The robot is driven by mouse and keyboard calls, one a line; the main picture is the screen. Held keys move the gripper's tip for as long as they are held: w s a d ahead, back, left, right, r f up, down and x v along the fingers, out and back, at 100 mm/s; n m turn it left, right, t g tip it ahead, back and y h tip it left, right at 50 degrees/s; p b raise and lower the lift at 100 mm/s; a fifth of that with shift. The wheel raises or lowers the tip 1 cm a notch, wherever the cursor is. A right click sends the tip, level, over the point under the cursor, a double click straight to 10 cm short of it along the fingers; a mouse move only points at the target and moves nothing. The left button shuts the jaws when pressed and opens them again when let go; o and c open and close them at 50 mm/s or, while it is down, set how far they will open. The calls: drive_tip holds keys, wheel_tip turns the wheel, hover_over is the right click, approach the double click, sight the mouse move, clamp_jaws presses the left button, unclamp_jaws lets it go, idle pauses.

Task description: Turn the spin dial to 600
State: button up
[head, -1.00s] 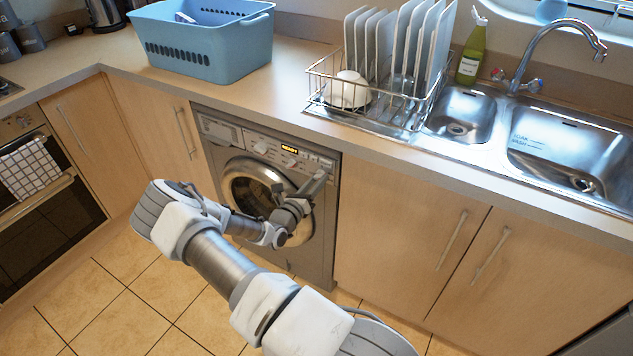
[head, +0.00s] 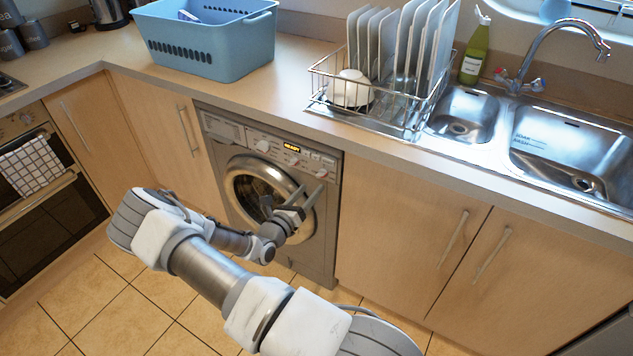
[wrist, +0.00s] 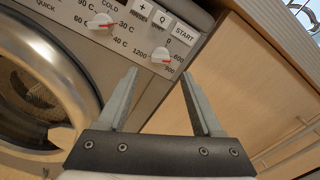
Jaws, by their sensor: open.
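The spin dial (wrist: 161,55) is a small white knob with a red mark, on the washing machine's grey panel in the wrist view. Labels 0, 600, 900 and 1200 ring it. The red mark points to the right-hand side, near 600 and 900; I cannot tell exactly which. My gripper (wrist: 160,60) is open and empty, its fingertips on either side of the dial in the picture, apparently short of the panel. In the head view my gripper (head: 313,190) is in front of the washing machine (head: 232,165), just below the panel's right end.
The temperature dial (wrist: 103,20) is left of the spin dial, and buttons including START (wrist: 184,33) are above it. The round door (wrist: 35,85) is at the left. A wooden cupboard (head: 405,225) adjoins on the right, and the worktop (head: 300,70) overhangs the machine.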

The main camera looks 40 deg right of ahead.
drive_tip(key=v, duration=1.1)
drive_tip(key=shift+a+p, duration=0.3)
drive_tip(key=shift+a, duration=0.05)
drive_tip(key=shift+s, duration=0.1)
drive_tip(key=s+a+r+m+y+p, duration=0.2)
drive_tip(key=s+a+r+m+y, duration=0.3)
drive_tip(key=r+m, duration=0.4)
drive_tip(key=s+a+r+m+g+y+p, duration=0.1)
drive_tip(key=s+a+r+m+y+p, duration=0.2)
drive_tip(key=r, duration=1.6)
drive_tip(key=s+a+r+m+y+p, duration=0.2)
drive_tip(key=s+a+r+m+y, duration=0.5)
drive_tip(key=s+r+m, duration=0.5)
wheel_tip(320, 180, up, 2)
drive_tip(key=m+y, duration=0.1)
drive_tip(key=m, duration=0.2)
drive_tip(key=shift+a+m+y, duration=0.2)
drive_tip(key=shift+m+y, duration=0.1)
drive_tip(key=shift+m, duration=0.1)
